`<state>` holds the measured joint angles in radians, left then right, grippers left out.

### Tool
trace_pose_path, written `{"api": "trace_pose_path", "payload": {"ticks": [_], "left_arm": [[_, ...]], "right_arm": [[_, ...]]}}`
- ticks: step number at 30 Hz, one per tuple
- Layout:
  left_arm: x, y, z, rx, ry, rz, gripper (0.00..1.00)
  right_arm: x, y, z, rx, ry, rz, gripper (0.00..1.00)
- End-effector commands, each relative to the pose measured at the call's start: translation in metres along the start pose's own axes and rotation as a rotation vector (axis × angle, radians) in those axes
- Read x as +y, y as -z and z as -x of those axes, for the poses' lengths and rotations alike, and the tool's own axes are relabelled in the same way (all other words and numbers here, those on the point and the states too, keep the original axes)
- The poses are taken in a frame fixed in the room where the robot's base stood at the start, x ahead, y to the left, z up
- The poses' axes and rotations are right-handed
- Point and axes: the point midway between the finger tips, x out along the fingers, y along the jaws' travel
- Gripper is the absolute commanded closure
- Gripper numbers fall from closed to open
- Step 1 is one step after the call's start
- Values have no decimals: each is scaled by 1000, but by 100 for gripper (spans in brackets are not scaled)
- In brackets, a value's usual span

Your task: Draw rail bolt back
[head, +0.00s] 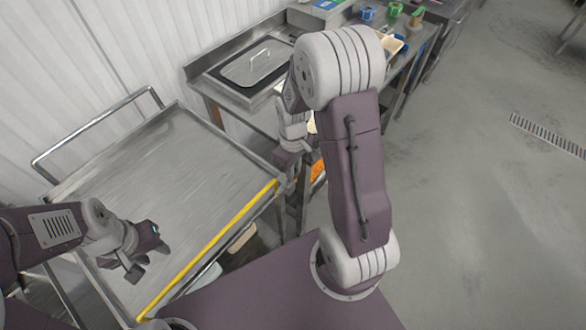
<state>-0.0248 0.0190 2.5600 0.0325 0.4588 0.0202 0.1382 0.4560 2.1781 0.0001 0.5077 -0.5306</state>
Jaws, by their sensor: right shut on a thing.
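A yellow rail (212,246) runs along the near right edge of the steel cart (165,165). My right gripper (286,172) reaches down to the cart's right corner, at the upper end of the yellow rail. It is shut on the rail bolt there; the bolt itself is mostly hidden by the gripper and wrist. My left gripper (147,262) is over the lower left part of the cart top, open and empty, apart from the rail.
A steel counter (210,78) with a lidded pan (257,65) stands behind the cart. Blue and green items (394,9) sit at its far end. The cart top is bare, with a push handle (95,128) on its far left. Open floor lies to the right.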

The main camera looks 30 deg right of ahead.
Motion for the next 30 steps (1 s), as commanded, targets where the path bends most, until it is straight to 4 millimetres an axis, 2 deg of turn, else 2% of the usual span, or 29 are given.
{"api": "trace_pose_path", "payload": {"ticks": [13,21,28,29,30], "left_arm": [[0,0,1,0,0,0,64],[0,1,10,0,0,0,64],[0,1,8,0,0,0,64],[0,1,8,0,0,0,64],[0,1,8,0,0,0,64]], "right_arm": [[2,0,1,0,0,0,100],[34,0,2,1,-1,-2,100],[34,1,1,2,-2,0,100],[34,1,1,2,-2,0,78],[34,1,1,2,-2,0,67]]}}
